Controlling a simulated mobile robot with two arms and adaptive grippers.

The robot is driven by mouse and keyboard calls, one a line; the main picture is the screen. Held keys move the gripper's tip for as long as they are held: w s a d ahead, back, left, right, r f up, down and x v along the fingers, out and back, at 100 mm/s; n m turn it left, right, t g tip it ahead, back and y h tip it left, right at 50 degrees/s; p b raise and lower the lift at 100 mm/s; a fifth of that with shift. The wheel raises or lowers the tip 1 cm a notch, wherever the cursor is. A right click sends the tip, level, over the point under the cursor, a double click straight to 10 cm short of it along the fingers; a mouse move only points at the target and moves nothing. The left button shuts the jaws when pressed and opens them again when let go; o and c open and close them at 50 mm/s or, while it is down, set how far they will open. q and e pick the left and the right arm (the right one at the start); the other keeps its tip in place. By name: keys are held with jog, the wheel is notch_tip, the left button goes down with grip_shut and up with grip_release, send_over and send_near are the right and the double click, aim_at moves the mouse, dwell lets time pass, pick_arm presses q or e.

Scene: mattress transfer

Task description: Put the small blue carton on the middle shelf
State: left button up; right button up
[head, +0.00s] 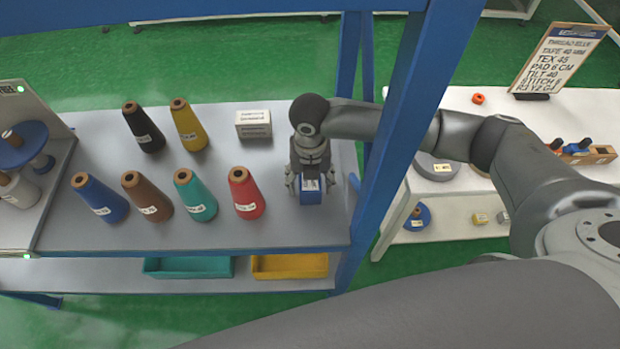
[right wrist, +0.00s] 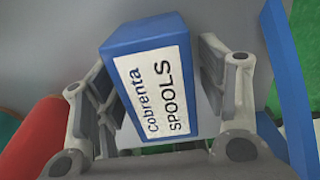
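The small blue carton (head: 311,192) is at the right end of a grey shelf (head: 250,225) in a blue-framed rack. In the right wrist view the carton (right wrist: 158,85) shows a white label reading "cobrenta SPOOLS". My right gripper (head: 310,185) points down over it. My left gripper is not in view.
A white carton (head: 253,124) and several thread cones, the red one (head: 246,192) nearest, stand left of my gripper. A blue post (head: 400,130) rises close on the right. A lower shelf holds teal (head: 188,267) and yellow (head: 290,266) bins. A white table (head: 460,100) stands at right.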

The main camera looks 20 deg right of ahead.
jog(key=shift+r, duration=0.1)
notch_tip(320, 180, up, 12)
jog(key=shift+r+b, duration=0.1)
jog(key=shift+b, duration=1.05)
